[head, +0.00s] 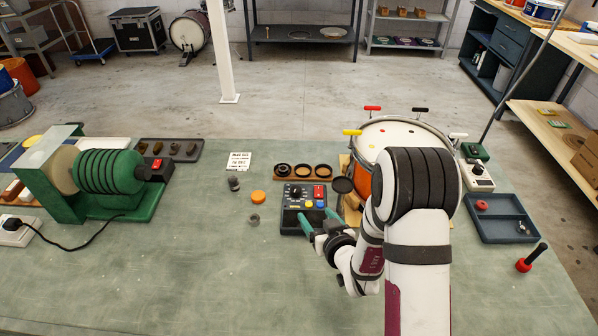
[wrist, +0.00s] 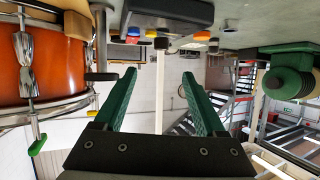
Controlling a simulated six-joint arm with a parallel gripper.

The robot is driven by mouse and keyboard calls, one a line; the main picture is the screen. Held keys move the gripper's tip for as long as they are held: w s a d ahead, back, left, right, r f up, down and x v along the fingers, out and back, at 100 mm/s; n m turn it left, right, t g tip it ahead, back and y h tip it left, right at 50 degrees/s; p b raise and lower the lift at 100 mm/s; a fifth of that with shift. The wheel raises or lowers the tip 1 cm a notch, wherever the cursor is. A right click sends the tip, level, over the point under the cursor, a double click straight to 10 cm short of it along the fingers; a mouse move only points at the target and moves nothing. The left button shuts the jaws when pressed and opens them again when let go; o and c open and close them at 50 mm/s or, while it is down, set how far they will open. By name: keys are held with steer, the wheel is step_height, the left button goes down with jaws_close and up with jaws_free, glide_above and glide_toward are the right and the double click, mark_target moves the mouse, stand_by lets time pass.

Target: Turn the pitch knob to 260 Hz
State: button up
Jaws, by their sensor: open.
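The dark control box (head: 292,219) stands on the green bench at mid-picture. It has small dark knobs on its left, a red panel (head: 319,191), and blue and yellow buttons. I cannot tell which knob is the pitch knob, nor read its setting. My gripper (head: 317,216), with two green fingers, is at the box's near edge and hides part of it. In the wrist view my gripper (wrist: 159,76) is open, with nothing between its fingers. The wrist picture is upside down, and the dark box (wrist: 168,14) shows at its top, beyond the fingertips.
An orange drum (head: 377,184) stands right of the box, behind my arm. A green drum-like machine (head: 107,172) is at left. A printed card (head: 239,161), an orange puck (head: 258,196) and small grey parts lie left of the box. A blue tray (head: 503,229) is at right. The front bench is clear.

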mark_target(297, 192)
steer(key=x, duration=1.5)
steer(key=shift+w+a+f, duration=0.15)
steer(key=shift+w+a, duration=0.1)
steer(key=shift+w, duration=0.05)
jaws_close()
steer(key=shift+a, duration=0.1)
